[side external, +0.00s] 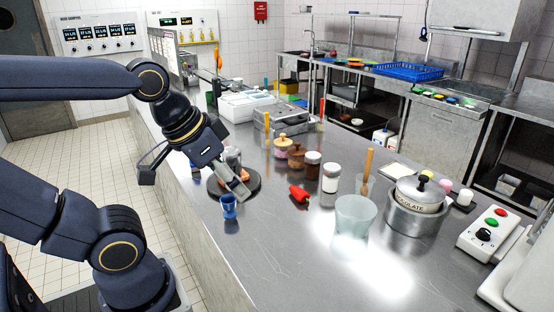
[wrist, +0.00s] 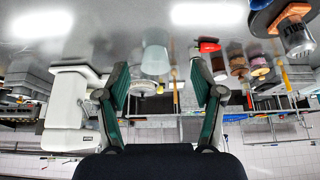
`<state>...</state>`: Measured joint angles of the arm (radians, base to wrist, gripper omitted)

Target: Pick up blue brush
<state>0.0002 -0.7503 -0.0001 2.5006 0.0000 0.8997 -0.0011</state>
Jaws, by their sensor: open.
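A small blue cup-like item (side external: 228,206) stands on the steel counter at the front edge of a dark round board; I cannot make out bristles on it. A bit of blue (wrist: 259,4) also shows at the top edge of the wrist view. A brush-like tool with a wooden handle (side external: 368,163) stands farther right, behind a frosted cup. My gripper (side external: 237,180) is above the dark round board, just behind the blue item. In the wrist view my gripper (wrist: 163,88) is open, with nothing between its two green-padded fingers.

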